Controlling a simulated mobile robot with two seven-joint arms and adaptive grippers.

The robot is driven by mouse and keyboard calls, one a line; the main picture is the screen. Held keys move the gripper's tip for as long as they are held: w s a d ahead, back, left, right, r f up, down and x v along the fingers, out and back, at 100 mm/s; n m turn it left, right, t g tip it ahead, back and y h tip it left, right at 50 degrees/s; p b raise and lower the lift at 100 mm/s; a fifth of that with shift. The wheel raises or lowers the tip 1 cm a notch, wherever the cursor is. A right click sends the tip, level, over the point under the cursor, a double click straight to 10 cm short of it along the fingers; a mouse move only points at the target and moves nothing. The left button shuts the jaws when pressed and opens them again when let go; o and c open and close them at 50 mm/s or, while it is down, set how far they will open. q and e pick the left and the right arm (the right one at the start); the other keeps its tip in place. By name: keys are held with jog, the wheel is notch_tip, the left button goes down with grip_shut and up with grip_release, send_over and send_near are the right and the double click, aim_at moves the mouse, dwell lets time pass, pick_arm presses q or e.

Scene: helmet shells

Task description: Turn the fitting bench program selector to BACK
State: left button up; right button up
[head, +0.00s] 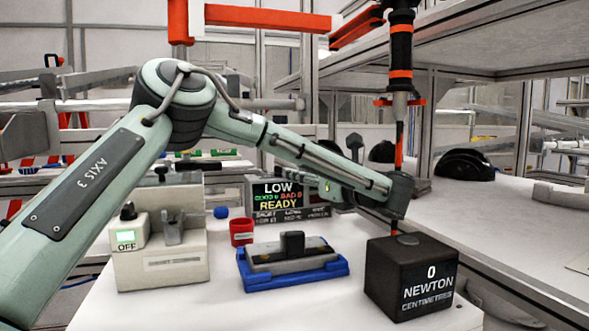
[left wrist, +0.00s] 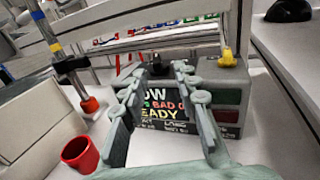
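A grey unit with a dark display (head: 283,196) stands at the back of the bench and reads LOW and READY; its display (left wrist: 160,115) also fills the middle of the left wrist view. A yellow knob (left wrist: 229,58) sits on top of this unit. A white box (head: 160,262) at left has a black knob (head: 128,211) above a green screen reading OFF. No visible label BACK tells which knob is the selector. My left gripper (left wrist: 160,72) is open, its fingers apart in front of the display; the head view mostly hides it behind the wrist. My right gripper is not in view.
A red cup (head: 241,232) stands left of the display. A blue tray (head: 340,268) with a grey block is in front, and a black box (head: 410,280) reading 0 NEWTON is at right. Dark helmet shells (head: 465,165) lie on the right table.

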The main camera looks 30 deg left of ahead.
aim_at(281, 169)
pick_arm(q)
jog(key=x, duration=0.5)
jog(key=shift+s+a+r+p, duration=0.1)
jog(key=shift+s+a+p, duration=0.1)
jog(key=shift+a+p, duration=0.1)
jog(key=shift+w+a, duration=0.3)
jog(key=shift+a, duration=0.35)
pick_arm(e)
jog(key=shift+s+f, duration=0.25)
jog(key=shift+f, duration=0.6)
pick_arm(q)
grip_shut()
jog(key=n+g+p, duration=0.1)
jog(key=n+g, duration=0.1)
jog(key=g, duration=0.1)
jog(key=shift+w+y+p, duration=0.1)
jog(key=shift+y+p, duration=0.3)
jog(key=shift+n+g, duration=1.6)
jog(key=shift+g, duration=1.1)
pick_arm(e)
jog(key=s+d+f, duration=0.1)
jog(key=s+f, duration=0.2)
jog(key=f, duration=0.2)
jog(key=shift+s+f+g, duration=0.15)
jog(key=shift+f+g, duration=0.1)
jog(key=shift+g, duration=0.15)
pick_arm(q)
grip_release()
